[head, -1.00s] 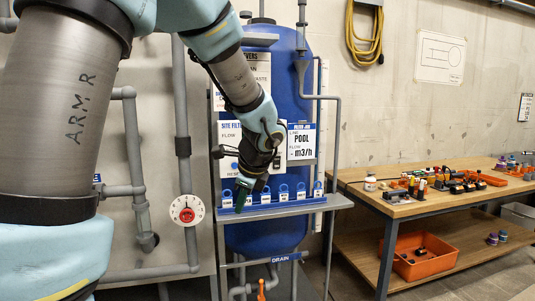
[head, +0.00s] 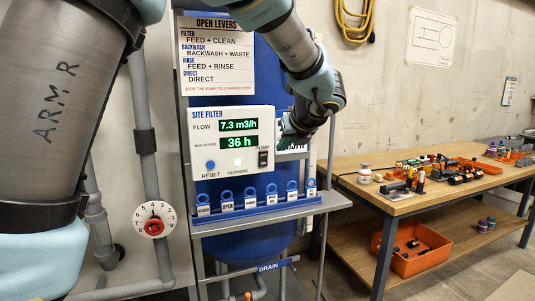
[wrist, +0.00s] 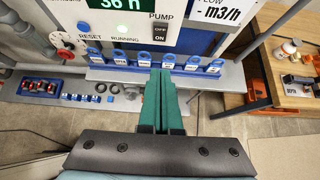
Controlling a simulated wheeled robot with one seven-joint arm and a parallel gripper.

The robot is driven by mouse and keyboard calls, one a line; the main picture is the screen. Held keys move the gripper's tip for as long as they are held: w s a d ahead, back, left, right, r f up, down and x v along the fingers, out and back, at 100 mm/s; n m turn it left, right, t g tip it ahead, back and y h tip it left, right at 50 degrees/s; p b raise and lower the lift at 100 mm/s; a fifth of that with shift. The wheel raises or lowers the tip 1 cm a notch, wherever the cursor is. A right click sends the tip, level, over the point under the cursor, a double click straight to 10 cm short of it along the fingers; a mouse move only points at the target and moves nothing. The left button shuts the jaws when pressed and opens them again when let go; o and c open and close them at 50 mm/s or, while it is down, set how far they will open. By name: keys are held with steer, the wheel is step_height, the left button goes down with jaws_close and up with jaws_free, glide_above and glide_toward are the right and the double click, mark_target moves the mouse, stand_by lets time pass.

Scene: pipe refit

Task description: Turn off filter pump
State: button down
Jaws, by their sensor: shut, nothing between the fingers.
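The pump switch (head: 263,158) is a black rocker under the word PUMP, at the lower right of the white site filter panel (head: 200,142). The wrist view shows the switch (wrist: 161,32) with OFF above and ON below. The running lamp (head: 237,162) glows pale green, and the flow display (head: 239,125) reads 7.3 m3/h. My gripper (head: 286,134) is at the panel's right edge, above and right of the switch. In the wrist view my gripper's green fingers (wrist: 161,73) are together and empty, their tips below the switch and apart from it in the picture.
A blue rack of ring-topped tags (head: 251,208) sits on the grey shelf below the panel. A blue reset button (head: 211,164) is left of the lamp. A wooden workbench (head: 400,207) with tools stands right.

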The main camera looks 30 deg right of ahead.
mark_target(264, 154)
steer(key=p+x, duration=0.1)
steer(key=x, duration=0.3)
steer(key=w+r+p+x, duration=0.1)
steer(key=x, duration=0.3)
steer(key=p+x, duration=0.1)
steer(key=x, duration=0.3)
steer(key=shift+w+r, duration=0.15)
steer(key=shift+r, duration=0.25)
steer(key=shift+w+d+f+p, duration=0.15)
steer(key=shift+w+p, duration=0.2)
steer(key=shift+w, duration=0.2)
steer(key=shift+w+r+p, duration=0.4)
steer(key=shift+p, duration=0.15)
steer(key=shift+s+f, duration=0.1)
steer(key=shift+f, duration=0.1)
steer(key=shift+r, duration=0.15)
